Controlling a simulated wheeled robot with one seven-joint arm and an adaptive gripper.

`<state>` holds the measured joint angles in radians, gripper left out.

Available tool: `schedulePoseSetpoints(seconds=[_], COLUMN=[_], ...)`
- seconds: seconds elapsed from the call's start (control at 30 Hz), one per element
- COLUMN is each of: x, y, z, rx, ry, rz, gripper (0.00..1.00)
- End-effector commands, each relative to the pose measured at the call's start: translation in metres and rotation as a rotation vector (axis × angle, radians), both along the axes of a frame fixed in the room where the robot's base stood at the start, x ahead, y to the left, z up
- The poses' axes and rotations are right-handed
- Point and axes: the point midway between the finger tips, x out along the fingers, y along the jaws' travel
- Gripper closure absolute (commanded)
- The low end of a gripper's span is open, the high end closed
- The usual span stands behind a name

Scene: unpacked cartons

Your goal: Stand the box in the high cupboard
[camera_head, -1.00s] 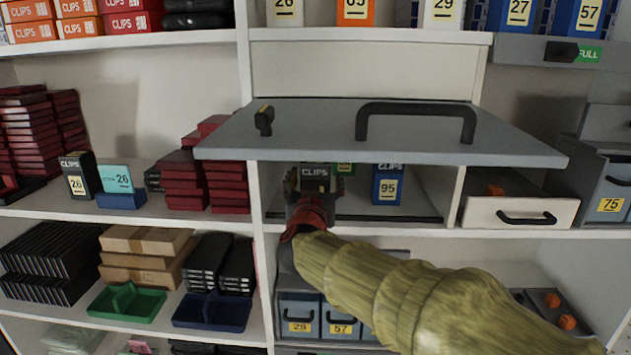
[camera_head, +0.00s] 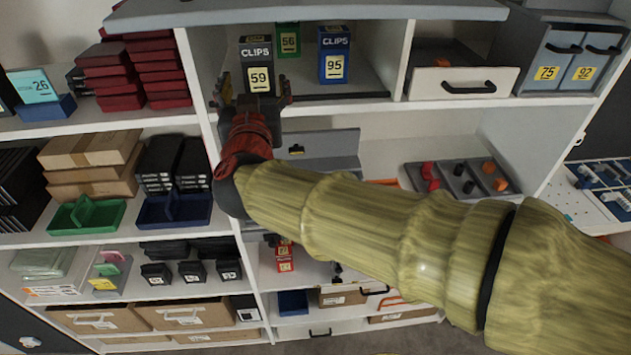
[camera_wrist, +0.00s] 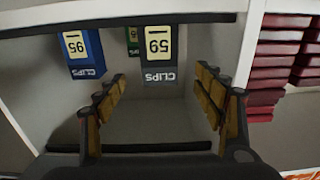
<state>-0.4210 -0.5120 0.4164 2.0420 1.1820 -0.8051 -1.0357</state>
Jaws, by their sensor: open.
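The black and grey CLIPS box with label 59 (camera_head: 259,72) stands upright inside the high cupboard (camera_head: 345,108), at its left side. It also shows upside down in the wrist view (camera_wrist: 159,56). My gripper (camera_head: 255,92) is open at the cupboard's front, just before the box. In the wrist view, its two fingers (camera_wrist: 160,98) are spread wide, with clear space between them and the box beyond their tips. The grey cupboard door (camera_head: 300,12) is raised above the opening.
A blue CLIPS box 95 (camera_head: 334,55) stands right of the box, and a green box 56 (camera_head: 288,40) stands behind. Dark red boxes (camera_head: 158,66) fill the shelf to the left. A white drawer (camera_head: 462,82) sits to the right.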

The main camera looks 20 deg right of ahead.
Motion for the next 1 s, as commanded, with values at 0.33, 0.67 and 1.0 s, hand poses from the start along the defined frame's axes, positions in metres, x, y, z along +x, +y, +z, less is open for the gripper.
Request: schedulePoseSetpoints(seconds=[0.33,0.67,1.0], x=[-0.026,-0.149,-0.265], y=[0.045,0.033,-0.040], z=[-0.011,-0.137,-0.218], rx=[0.064,0.117,0.164], ry=[0.095,0.634,1.047], rz=[0.368,0.529,0.298], gripper=[0.31,0.31,0.31])
